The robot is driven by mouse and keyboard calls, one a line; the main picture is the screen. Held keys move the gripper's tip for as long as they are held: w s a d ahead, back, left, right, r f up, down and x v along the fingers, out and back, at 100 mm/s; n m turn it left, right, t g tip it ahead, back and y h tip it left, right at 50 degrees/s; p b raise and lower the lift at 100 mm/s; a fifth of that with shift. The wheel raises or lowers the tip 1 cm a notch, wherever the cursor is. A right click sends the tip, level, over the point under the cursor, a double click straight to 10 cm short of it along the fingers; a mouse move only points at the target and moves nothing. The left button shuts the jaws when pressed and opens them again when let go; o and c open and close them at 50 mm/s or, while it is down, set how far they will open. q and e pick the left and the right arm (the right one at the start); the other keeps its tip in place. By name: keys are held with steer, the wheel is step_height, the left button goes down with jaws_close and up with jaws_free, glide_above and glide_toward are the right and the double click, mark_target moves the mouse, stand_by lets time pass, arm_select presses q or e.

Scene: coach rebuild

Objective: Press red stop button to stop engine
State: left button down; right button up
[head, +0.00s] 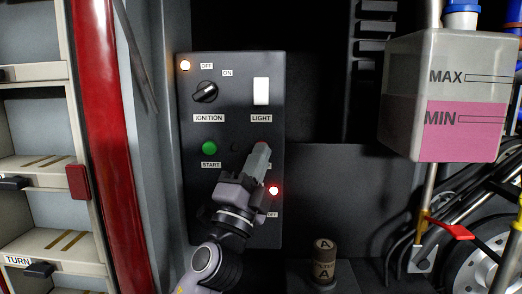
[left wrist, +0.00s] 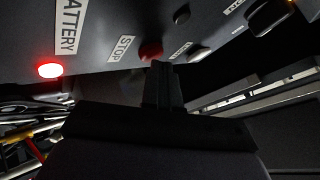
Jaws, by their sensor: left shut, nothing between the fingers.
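The red stop button (left wrist: 151,51) shows in the left wrist view beside its STOP label (left wrist: 121,48). In the head view only a sliver of red (head: 261,145) shows above my gripper, which hides most of the button. My left gripper (head: 262,150) is shut and empty, in front of the dark control panel (head: 230,100). In the left wrist view its fingertips (left wrist: 160,66) lie right at the button's lower edge. I cannot tell whether they touch it. My right gripper is in neither view.
The panel carries a green start button (head: 209,148), an ignition knob (head: 205,92), a white light switch (head: 261,91) and a lit red lamp (head: 274,190). A pink-filled tank (head: 450,60) hangs at right. A brown cylinder (head: 324,262) stands below.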

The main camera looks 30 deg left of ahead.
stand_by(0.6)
arm_select(q)
steer(key=shift+s+d, duration=0.35)
steer(key=shift+s, duration=0.4)
steer(key=s, duration=0.1)
steer(key=s+d, duration=0.1)
steer(key=s, duration=0.1)
steer(key=s+d+p, duration=0.1)
steer(key=shift+s+d, duration=0.1)
steer(key=shift+s, duration=0.15)
stand_by(0.6)
